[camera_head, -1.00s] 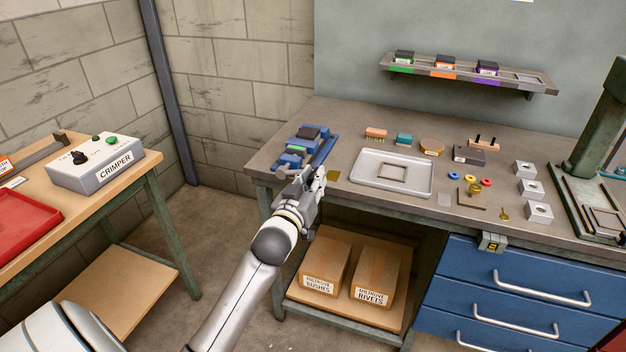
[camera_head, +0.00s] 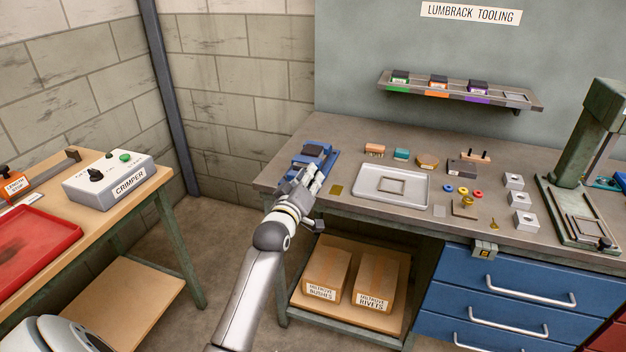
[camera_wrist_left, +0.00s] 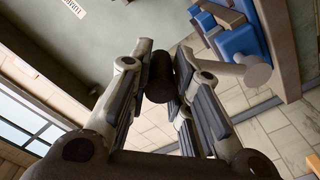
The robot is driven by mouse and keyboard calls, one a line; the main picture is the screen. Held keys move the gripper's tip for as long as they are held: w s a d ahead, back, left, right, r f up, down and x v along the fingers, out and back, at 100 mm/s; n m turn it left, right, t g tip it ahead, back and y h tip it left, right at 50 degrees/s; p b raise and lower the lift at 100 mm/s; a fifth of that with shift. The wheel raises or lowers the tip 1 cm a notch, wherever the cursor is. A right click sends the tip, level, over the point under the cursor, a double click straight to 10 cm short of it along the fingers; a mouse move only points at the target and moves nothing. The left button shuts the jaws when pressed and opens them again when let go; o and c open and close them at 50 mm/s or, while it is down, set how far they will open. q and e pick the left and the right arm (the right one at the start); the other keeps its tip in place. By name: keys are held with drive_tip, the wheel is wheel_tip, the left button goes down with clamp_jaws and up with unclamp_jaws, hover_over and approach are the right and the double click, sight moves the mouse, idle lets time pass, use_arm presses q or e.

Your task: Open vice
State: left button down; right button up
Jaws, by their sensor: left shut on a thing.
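The blue vice (camera_head: 318,152) stands at the left front corner of the workbench. In the left wrist view the vice (camera_wrist_left: 238,38) is at the upper right, with a grey crank and round hub (camera_wrist_left: 256,74) on its front. My left gripper (camera_head: 303,184) is at the front of the vice and hides part of it. In the wrist view my left gripper (camera_wrist_left: 162,82) has its fingers on either side of a black cylindrical handle grip (camera_wrist_left: 160,70) and is shut on it. The crank reaches toward this grip. My right gripper is not in view.
The workbench (camera_head: 350,140) holds a grey tray (camera_head: 364,194), metal blocks and small coloured parts right of the vice. A green press (camera_head: 598,130) stands at the right. Cardboard boxes (camera_head: 378,282) sit on the shelf below. A side table with a crimper (camera_head: 110,180) is at the left.

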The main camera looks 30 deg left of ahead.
use_arm(q)
drive_tip(key=s+a+r+n+p, duration=0.2)
drive_tip(key=a+r+n+p, duration=0.15)
drive_tip(key=a+n, duration=0.75)
drive_tip(key=s+a+f+n+b, duration=0.2)
drive_tip(key=a+f+n, duration=0.4)
drive_tip(key=f+n, duration=0.3)
drive_tip(key=shift+n, duration=2.2)
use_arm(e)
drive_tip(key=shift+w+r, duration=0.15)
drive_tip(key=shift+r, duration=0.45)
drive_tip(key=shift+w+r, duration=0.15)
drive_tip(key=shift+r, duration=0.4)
use_arm(q)
drive_tip(key=shift+s+f, duration=0.1)
drive_tip(key=shift+f, duration=0.1)
